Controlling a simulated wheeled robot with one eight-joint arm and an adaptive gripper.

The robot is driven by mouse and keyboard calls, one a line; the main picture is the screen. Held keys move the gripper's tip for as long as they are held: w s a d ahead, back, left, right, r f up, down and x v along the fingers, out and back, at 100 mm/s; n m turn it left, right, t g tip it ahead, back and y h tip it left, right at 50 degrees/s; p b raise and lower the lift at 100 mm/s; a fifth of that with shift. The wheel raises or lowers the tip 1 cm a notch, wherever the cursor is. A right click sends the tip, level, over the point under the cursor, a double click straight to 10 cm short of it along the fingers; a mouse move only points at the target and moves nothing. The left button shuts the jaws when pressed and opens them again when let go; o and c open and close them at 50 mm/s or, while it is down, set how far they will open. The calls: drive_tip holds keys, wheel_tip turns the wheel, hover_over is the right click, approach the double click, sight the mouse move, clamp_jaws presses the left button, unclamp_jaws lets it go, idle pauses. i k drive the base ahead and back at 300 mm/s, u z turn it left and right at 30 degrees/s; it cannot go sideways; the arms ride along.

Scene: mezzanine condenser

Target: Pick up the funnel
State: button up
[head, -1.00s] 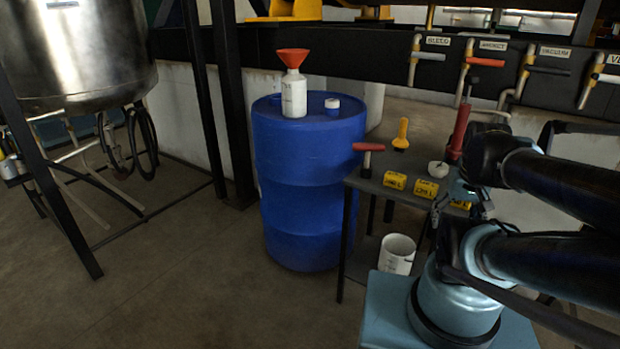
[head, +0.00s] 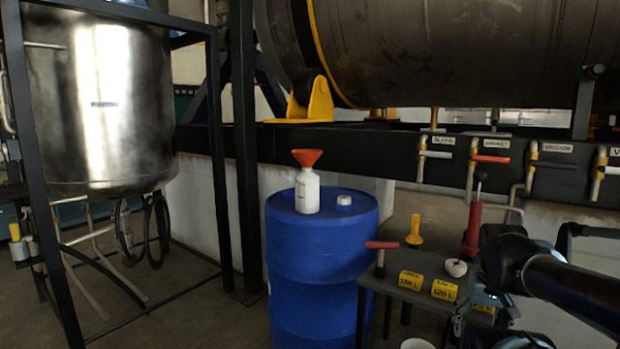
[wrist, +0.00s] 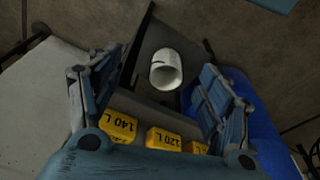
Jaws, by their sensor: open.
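The bottle stands on top of a blue drum (head: 322,245) in the middle of the head view. The funnel does not show in the wrist view. My gripper (wrist: 160,105) is open and empty in the wrist view, its two fingers wide apart. It hangs over the small dark table with yellow labels, to the right of the drum and apart from the funnel.
A white cap (head: 344,200) lies on the drum. The small table (head: 405,290) holds a red-handled tool (head: 382,245), a yellow tool (head: 414,230), a red pump-like item (head: 473,228) and yellow tags (head: 411,280). A white bucket (wrist: 166,70) is below. A steel tank (head: 100,110) stands left.

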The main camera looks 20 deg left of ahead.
sight(307, 158)
drive_tip(key=z, duration=1.7)
drive_tip(key=k, duration=1.3)
drive_tip(key=u, duration=1.85)
drive_tip(key=i, duration=0.45)
drive_tip(key=z, duration=0.05)
